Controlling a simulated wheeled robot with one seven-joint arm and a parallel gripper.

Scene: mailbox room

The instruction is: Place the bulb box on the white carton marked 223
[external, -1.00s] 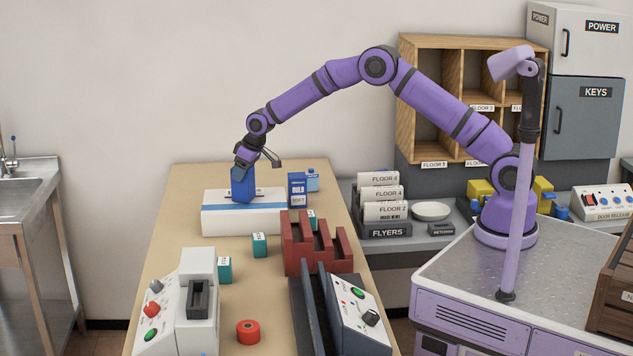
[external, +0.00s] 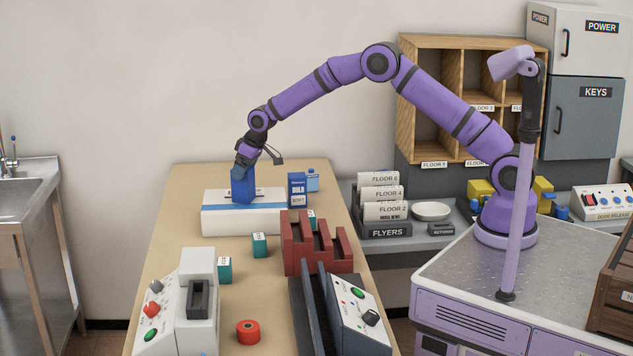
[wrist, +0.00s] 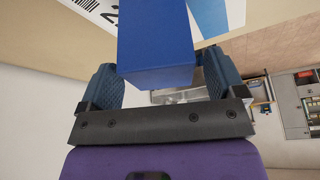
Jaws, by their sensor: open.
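A blue box (external: 243,187) stands upright on the white carton (external: 240,223) with a blue stripe. Its label does not show, so I cannot read whether it is the bulb box. My gripper (external: 243,170) is at the top of this box, pointing down. In the wrist view the blue box (wrist: 157,45) is between the two open fingers of my gripper (wrist: 160,80). Part of a label with a barcode shows on the carton (wrist: 85,5), but the full number is not readable. Another blue box (external: 297,189) with a white-lettered label stands just right of the carton.
The table (external: 190,183) is clear behind the carton.

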